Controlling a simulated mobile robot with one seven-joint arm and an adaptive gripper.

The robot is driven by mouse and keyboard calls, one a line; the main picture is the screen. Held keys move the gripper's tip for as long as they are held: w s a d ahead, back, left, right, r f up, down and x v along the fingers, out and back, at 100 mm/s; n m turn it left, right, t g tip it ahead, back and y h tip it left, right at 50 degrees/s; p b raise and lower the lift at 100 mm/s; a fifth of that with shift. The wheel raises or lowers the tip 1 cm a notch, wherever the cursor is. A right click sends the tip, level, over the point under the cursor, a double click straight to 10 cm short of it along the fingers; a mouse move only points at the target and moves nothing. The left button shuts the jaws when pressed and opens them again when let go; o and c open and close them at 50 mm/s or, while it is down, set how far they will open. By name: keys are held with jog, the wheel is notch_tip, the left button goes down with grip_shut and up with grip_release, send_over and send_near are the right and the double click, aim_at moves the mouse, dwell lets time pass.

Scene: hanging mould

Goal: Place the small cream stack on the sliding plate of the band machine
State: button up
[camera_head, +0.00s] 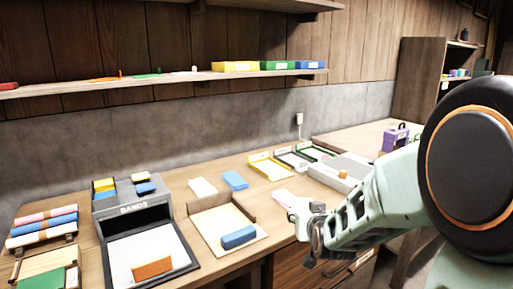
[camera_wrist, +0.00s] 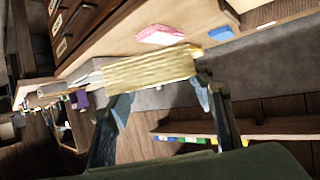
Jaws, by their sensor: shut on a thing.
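My gripper (camera_wrist: 160,92) is shut on a cream stack (camera_wrist: 150,70), its layered edge facing the wrist camera and a finger at each end. In the head view my gripper (camera_head: 313,232) is over the front edge of the bench, right of the tray with a blue block. The held stack is hard to make out there. The grey band machine (camera_head: 132,209), marked BANDS, stands at the left, well apart from my gripper. Its pale sliding plate (camera_head: 135,246) lies in front, with an orange block (camera_head: 152,268) on it.
A wooden tray (camera_head: 207,216) with a blue block (camera_head: 238,238) stands between the machine and my gripper. Behind it lie a cream block (camera_head: 202,187) and another blue block (camera_head: 235,181). A pink block (camera_head: 284,197) is beside my gripper. Colored rolls (camera_head: 42,229) stand far left.

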notch_tip(320, 180, up, 20)
jog(key=p, duration=1.9)
jog(key=shift+a+r+p, duration=0.25)
jog(key=shift+p, duration=0.1)
jog(key=shift+w+d, duration=0.1)
jog(key=shift+w, duration=0.05)
